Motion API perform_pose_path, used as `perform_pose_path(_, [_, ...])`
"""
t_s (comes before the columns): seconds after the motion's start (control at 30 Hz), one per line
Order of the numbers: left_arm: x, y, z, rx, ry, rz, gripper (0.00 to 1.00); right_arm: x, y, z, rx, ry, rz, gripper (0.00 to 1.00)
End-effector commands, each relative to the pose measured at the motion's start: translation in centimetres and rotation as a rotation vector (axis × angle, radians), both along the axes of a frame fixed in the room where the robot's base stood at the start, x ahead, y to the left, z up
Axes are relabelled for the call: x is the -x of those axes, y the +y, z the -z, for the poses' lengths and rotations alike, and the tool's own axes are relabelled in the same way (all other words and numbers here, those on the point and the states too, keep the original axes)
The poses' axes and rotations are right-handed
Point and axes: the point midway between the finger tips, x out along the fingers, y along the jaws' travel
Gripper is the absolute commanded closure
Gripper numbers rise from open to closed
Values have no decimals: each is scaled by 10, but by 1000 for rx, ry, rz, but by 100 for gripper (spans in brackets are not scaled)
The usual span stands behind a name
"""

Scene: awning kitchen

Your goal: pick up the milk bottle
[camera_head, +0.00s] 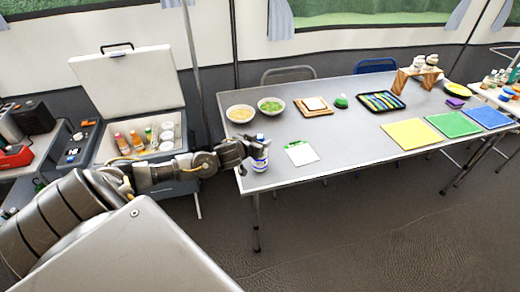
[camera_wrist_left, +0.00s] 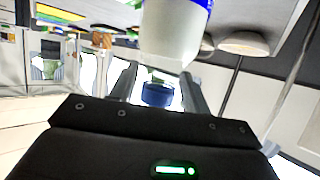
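The milk bottle (camera_head: 260,163) is white and blue with a blue cap and stands upright at the table's left front corner. My left gripper (camera_head: 256,150) reaches it from the left, at its upper part, and hides some of it. In the left wrist view the bottle (camera_wrist_left: 172,38) appears upside down, with its white body at the top and its blue cap (camera_wrist_left: 157,95) below. The two fingers of my left gripper (camera_wrist_left: 160,88) stand on either side of the neck and cap, with visible gaps. My right gripper is not in view.
The grey table (camera_head: 350,135) also bears two bowls (camera_head: 271,106), a white card (camera_head: 301,153) close right of the bottle, a wooden board (camera_head: 314,106) and coloured mats (camera_head: 412,134). An open cooler (camera_head: 150,130) with several bottles stands left of the table, behind my arm.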

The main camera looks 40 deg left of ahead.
Motion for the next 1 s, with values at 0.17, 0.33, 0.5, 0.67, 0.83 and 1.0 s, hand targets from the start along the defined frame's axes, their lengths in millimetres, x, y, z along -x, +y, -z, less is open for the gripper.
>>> perform_pose_path(0.17, [0, 0, 0, 0, 0, 0, 77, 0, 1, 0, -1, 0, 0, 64])
perform_pose_path(0.33, [0, 0, 0, 0, 0, 0, 99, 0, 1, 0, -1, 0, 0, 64])
perform_pose_path(0.5, [0, 0, 0, -1, 0, -1, 100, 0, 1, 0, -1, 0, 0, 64])
perform_pose_path(0.67, [0, 1, -2, 0, -3, -1, 100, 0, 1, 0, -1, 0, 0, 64])
perform_pose_path(0.83, [0, 1, -3, 0, -3, -1, 100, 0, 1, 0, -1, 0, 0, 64])
perform_pose_path(1.0, [-1, 1, -12, 0, -5, 0, 100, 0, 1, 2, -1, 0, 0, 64])
